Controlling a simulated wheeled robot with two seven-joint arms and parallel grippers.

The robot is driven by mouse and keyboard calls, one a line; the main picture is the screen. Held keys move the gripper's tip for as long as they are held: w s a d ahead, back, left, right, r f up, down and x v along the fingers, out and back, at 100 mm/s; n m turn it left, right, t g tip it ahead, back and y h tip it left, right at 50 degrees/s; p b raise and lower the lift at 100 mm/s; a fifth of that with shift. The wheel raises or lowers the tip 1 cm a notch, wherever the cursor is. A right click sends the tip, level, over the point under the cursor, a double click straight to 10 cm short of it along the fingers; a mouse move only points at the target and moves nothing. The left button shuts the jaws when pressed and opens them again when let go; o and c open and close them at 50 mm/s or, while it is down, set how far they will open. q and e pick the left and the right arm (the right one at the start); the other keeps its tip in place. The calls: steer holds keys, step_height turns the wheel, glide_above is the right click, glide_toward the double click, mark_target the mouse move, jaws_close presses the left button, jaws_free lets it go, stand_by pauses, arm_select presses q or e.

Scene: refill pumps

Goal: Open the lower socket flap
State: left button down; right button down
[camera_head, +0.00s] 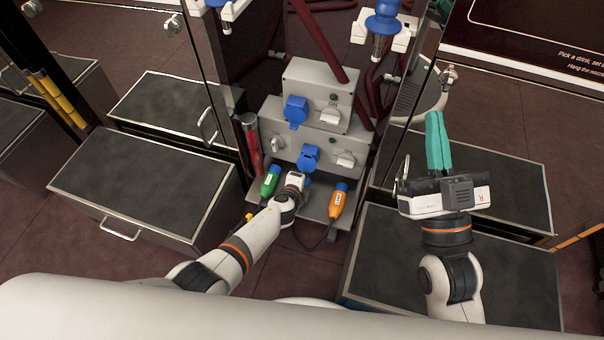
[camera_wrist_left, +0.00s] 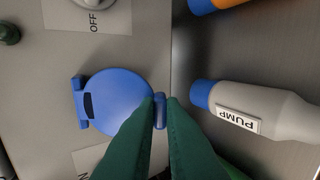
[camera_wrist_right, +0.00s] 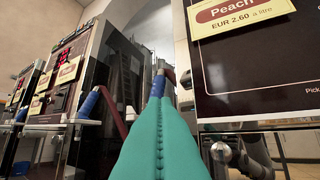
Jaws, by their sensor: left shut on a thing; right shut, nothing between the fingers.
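The lower socket flap (camera_head: 308,158) is a round blue cover on the front of the lower grey box (camera_head: 315,140). In the left wrist view the flap (camera_wrist_left: 115,100) has its hinge at the left and a small tab (camera_wrist_left: 160,111) at the right. It looks flat against the panel; a slight lift cannot be told. My left gripper (camera_head: 300,174) is at its lower edge, and in the left wrist view its green fingers (camera_wrist_left: 167,100) are shut on the tab. My right gripper (camera_head: 434,114), with teal fingers, is shut and empty, away to the right.
An upper grey box (camera_head: 320,88) carries another blue flap (camera_head: 295,109). A green plug (camera_head: 270,181) and an orange plug (camera_head: 338,201) stand close beside my left gripper. A red cylinder (camera_head: 252,140) stands left of the boxes. Dark-topped platforms (camera_head: 140,185) flank them.

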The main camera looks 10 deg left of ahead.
arm_select(q)
steer(key=shift+s+r+p, duration=0.1)
steer(key=shift+r+p, duration=0.2)
steer(key=shift+p, duration=0.5)
steer(key=shift+a+g+p, duration=0.1)
steer(key=shift+g+p, duration=0.3)
steer(key=shift+p, duration=0.15)
arm_select(e)
step_height(320, 180, down, 12)
steer(key=w+d+g+h, duration=0.1)
steer(key=g+h, duration=0.2)
steer(key=g, duration=0.6)
steer(key=shift+w+d+f, duration=0.15)
steer(key=shift+d, duration=0.2)
arm_select(q)
steer(key=c, duration=1.5)
jaws_free()
steer(key=shift+s, duration=0.1)
